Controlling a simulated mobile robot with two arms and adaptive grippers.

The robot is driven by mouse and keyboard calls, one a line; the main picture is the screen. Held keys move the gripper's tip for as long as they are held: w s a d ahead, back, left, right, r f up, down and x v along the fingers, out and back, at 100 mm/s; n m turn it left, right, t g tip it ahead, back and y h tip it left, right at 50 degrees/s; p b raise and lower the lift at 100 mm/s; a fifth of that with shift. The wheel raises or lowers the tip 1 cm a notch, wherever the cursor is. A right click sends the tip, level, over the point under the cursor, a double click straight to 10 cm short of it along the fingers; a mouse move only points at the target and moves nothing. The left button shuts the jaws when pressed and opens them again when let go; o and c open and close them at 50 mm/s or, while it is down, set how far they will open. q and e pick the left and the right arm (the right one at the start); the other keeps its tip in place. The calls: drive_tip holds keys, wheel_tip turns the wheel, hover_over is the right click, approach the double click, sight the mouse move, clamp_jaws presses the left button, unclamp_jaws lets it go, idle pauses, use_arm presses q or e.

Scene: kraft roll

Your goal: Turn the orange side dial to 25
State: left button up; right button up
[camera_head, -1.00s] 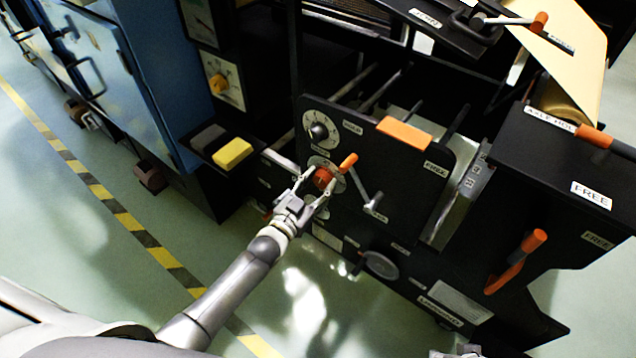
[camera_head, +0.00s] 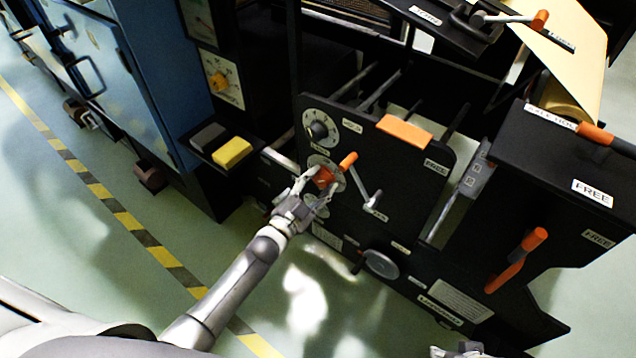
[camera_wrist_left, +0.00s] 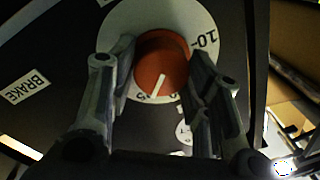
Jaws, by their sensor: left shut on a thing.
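The orange side dial (camera_head: 324,178) sits on the black side plate of the machine, below a black round knob. In the left wrist view the dial (camera_wrist_left: 161,62) is a round orange knob on a white scale plate (camera_wrist_left: 118,20). Its white pointer line points down and slightly left. "10" shows at the upper right of the scale; the figures near the pointer are partly hidden by the fingers. My left gripper (camera_head: 315,190) is shut on the dial, one finger on each side. A grey part at the bottom edge may be my right gripper (camera_head: 458,350); its fingers cannot be made out.
An orange-handled crank (camera_head: 360,178) stands close right of the dial. The black knob (camera_head: 318,131) is just above. A yellow block (camera_head: 232,153) lies to the left. A handwheel (camera_head: 381,264) is below. The floor at left is clear.

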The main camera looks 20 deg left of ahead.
use_arm(q)
drive_tip(key=o, duration=1)
drive_tip(key=v, duration=1.2)
drive_tip(key=shift+f, duration=0.1)
